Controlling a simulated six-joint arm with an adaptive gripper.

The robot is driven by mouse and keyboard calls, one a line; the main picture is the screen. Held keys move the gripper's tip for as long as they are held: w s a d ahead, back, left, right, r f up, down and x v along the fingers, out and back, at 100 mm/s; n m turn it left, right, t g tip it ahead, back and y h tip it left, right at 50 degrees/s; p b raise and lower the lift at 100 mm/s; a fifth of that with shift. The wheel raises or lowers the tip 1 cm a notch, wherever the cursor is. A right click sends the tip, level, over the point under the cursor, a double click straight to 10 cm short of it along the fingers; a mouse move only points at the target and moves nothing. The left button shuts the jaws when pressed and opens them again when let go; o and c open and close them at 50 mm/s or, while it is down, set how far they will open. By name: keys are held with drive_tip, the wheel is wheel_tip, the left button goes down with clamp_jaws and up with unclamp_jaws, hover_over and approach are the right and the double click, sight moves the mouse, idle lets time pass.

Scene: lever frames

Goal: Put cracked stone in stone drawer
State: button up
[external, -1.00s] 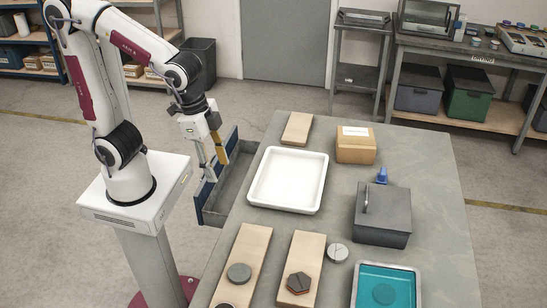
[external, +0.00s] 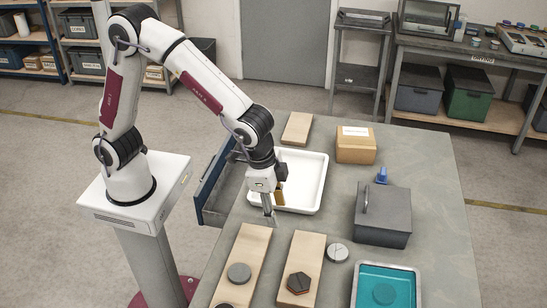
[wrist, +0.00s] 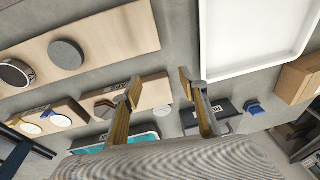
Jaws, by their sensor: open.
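A round grey stone with dark crack-like lines (external: 338,252) lies on the table right of a wooden board; a pale disc (wrist: 161,110) in the wrist view seems to be it. A dark hexagonal piece with lines on top (external: 299,283) lies on the right board. I cannot tell for certain which is the cracked stone. An open drawer with a blue front (external: 210,185) juts from the table's left side; its inside is partly hidden by my arm. My gripper (external: 271,213) is open and empty above the table, left of the stones; its fingers (wrist: 160,88) show apart.
Wooden boards (external: 254,245) with grey discs (external: 239,273) lie in front. A white tray (external: 315,185) stands behind my gripper. A dark box with a handle (external: 383,220), a teal-filled tray (external: 405,287) and a cardboard box (external: 356,149) stand to the right.

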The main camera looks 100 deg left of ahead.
drive_tip(key=shift+n+t, duration=0.4)
drive_tip(key=shift+n, duration=0.2)
drive_tip(key=w+f, duration=0.1)
drive_tip(key=w, duration=0.1)
drive_tip(key=w+d+f, duration=0.1)
drive_tip(key=w, duration=0.2)
drive_tip(key=w+d+f, duration=0.1)
drive_tip(key=w, duration=0.2)
drive_tip(key=shift+f, duration=0.4)
drive_tip(key=n+t, duration=0.1)
drive_tip(key=n, duration=0.1)
approach(336, 251)
drive_tip(key=shift+w+t, duration=0.1)
drive_tip(key=shift+t, duration=0.2)
drive_tip(key=shift+f, duration=0.1)
drive_tip(key=shift+x, duration=1.25)
drive_tip(key=shift+f, duration=0.15)
drive_tip(key=shift+s+x, duration=0.1)
drive_tip(key=shift+x, duration=0.7)
drive_tip(key=shift+s+x, duration=0.15)
drive_tip(key=shift+x, duration=1.6)
